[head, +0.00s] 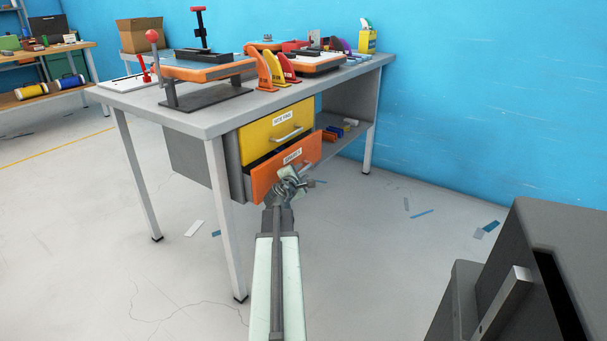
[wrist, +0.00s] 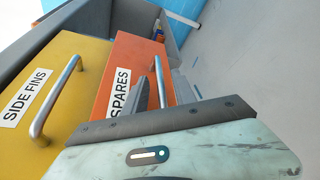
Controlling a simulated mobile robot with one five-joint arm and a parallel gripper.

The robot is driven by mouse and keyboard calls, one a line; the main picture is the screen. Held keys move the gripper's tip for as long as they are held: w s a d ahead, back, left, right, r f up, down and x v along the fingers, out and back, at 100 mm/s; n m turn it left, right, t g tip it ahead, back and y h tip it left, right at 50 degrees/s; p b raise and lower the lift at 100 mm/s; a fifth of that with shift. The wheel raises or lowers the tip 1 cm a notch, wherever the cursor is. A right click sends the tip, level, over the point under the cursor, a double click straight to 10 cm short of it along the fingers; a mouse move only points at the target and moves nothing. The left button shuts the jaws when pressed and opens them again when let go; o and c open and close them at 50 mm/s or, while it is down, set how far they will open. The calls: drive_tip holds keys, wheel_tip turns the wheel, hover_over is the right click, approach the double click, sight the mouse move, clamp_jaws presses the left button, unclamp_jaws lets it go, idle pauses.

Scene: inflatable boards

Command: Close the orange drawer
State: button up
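The orange drawer (head: 279,170), labelled SPARES, is the lower of two drawers under the workbench. Its front juts out past the yellow drawer (head: 277,131) above it, with a dark gap behind its top edge, so it is partly open. In the wrist view the orange front (wrist: 126,72) and its metal bar handle (wrist: 159,82) show ahead. My gripper (head: 291,184) is at the orange front, covering its handle in the head view. In the wrist view my gripper's fingers (wrist: 162,88) are apart, with the handle appearing between them; whether they touch it is unclear.
The grey workbench (head: 214,121) carries clamps, boards and fins, and its front leg (head: 225,215) stands left of my arm. An open shelf (head: 345,135) lies right of the drawers. A dark grey box-like form (head: 545,270) fills the lower right. Scraps lie on the floor.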

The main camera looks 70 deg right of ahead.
drive_tip(key=shift+x, duration=1.2)
clamp_jaws()
idle(0.4)
